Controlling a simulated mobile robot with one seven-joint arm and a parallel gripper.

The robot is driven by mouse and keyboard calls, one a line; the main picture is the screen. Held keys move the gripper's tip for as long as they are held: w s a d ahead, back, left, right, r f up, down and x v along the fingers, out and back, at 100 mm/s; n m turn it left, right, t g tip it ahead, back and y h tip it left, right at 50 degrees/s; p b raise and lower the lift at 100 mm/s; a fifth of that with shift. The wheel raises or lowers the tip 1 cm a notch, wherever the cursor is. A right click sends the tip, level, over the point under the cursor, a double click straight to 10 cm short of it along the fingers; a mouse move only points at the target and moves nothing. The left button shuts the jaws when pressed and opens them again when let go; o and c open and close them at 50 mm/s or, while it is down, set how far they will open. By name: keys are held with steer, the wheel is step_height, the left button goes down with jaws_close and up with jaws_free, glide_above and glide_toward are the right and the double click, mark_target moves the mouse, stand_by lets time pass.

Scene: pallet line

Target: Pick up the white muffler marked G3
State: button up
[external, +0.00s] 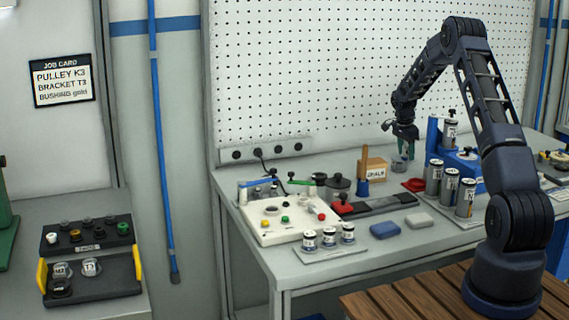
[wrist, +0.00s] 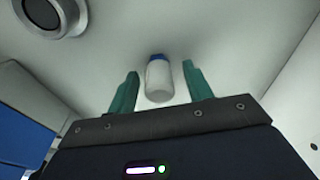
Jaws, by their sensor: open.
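My gripper (external: 404,150) is open, with its teal fingers pointing down over the back of the bench. In the wrist view, a small white cylinder with a blue end (wrist: 159,80) lies between the two spread fingers (wrist: 160,69), with a gap on each side. No marking can be read on it, so I cannot tell whether it is the G3 muffler. In the external view, a small greyish cylinder (external: 399,165) shows just below the fingertips. Several white canisters with dark tops (external: 329,238) stand on a plate at the bench front; their marks are too small to read.
Tall grey cylinders (external: 450,187) and a blue block (external: 470,172) stand right of the gripper. A white control box (external: 285,218) sits further left.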

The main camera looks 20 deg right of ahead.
steer(key=c, duration=1.1)
steer(key=shift+r, duration=0.1)
